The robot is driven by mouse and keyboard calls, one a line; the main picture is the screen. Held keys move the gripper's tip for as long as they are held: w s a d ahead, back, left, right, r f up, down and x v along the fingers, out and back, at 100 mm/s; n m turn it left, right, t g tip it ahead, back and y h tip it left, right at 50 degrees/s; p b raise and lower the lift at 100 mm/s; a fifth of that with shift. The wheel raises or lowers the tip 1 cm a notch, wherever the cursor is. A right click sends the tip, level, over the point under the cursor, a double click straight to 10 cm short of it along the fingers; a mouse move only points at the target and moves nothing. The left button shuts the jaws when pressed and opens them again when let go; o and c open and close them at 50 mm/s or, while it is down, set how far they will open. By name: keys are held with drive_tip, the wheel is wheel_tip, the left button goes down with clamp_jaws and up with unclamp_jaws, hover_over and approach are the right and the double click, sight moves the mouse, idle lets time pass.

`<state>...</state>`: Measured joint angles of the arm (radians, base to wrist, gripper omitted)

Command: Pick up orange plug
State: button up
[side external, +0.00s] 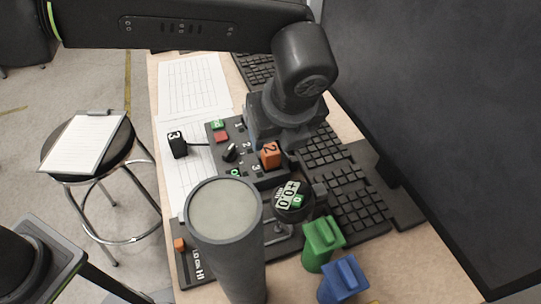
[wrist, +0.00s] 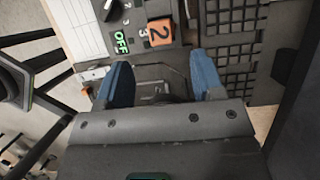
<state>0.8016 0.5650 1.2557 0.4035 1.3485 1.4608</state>
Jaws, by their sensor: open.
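The orange plug (side external: 270,155), marked 2, sits at the right edge of the dark control panel in the side view. In the wrist view the orange plug (wrist: 160,32) is at the top centre, beyond my fingertips. My gripper (wrist: 163,75) has two blue fingers, spread apart with nothing between them. The plug lies ahead of the gap, apart from both fingers. In the side view my wrist hangs over the panel's back, and I cannot make out the fingers there.
A black plug (side external: 177,144) marked 3 lies on the paper left of the panel (side external: 248,178). A grey cylinder (side external: 226,240), a green block (side external: 322,243) and a blue block (side external: 343,280) stand in front. Keyboards (side external: 355,205) lie right; a dark screen (side external: 440,120) borders the table.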

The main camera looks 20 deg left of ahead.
sight(270, 149)
drive_tip(key=x, duration=0.8)
drive_tip(key=shift+c, duration=0.4)
drive_tip(key=c, duration=0.9)
